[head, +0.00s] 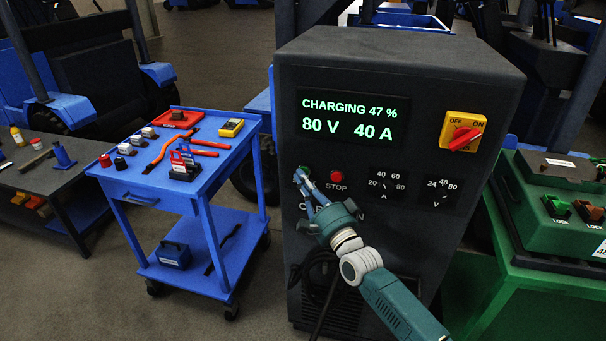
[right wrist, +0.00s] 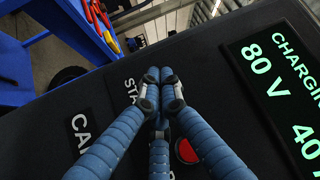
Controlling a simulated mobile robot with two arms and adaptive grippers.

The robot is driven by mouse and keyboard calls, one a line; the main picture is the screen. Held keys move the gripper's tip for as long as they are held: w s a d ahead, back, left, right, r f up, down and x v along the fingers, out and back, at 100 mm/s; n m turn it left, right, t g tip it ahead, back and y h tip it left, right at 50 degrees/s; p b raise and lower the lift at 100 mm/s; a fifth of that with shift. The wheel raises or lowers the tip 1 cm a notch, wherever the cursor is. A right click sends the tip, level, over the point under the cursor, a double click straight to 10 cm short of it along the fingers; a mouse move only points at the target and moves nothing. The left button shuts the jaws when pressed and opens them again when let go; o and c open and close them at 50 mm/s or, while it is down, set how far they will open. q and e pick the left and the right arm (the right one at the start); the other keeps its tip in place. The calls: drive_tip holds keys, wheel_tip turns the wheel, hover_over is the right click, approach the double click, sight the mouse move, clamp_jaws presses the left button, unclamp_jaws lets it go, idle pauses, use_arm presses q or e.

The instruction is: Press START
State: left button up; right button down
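The dark charger cabinet (head: 400,75) stands in the middle of the head view, and its display (head: 352,118) reads CHARGING 47 %, 80 V, 40 A. My right gripper (head: 302,178) is at the front panel, just left of the red STOP button (head: 336,177). Its fingers are drawn together with nothing visible between them. In the right wrist view the fingertips (right wrist: 157,80) meet beside the partly covered START lettering (right wrist: 130,88). The START button itself is hidden behind the fingers, and I cannot tell whether they touch it. My left gripper is not in view.
A red rotary switch (head: 465,137) on a yellow plate points toward ON. Two dials (head: 387,185) sit right of STOP. A blue tool cart (head: 150,180) stands left of the charger, and a green unit (head: 560,230) stands right. Dark cables (head: 318,275) hang below my right wrist.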

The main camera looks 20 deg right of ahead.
drive_tip(key=shift+w, duration=0.1)
drive_tip(key=shift+r, duration=0.1)
idle(0.4)
drive_tip(key=shift+s+a+p, duration=0.45)
drive_tip(key=shift+s+p, duration=0.2)
drive_tip(key=shift+s, duration=0.15)
drive_tip(key=s+a+p, duration=0.2)
drive_tip(key=s+p, duration=0.1)
drive_tip(key=s, duration=0.1)
drive_tip(key=shift+s+a, duration=0.1)
drive_tip(key=shift+a, duration=0.3)
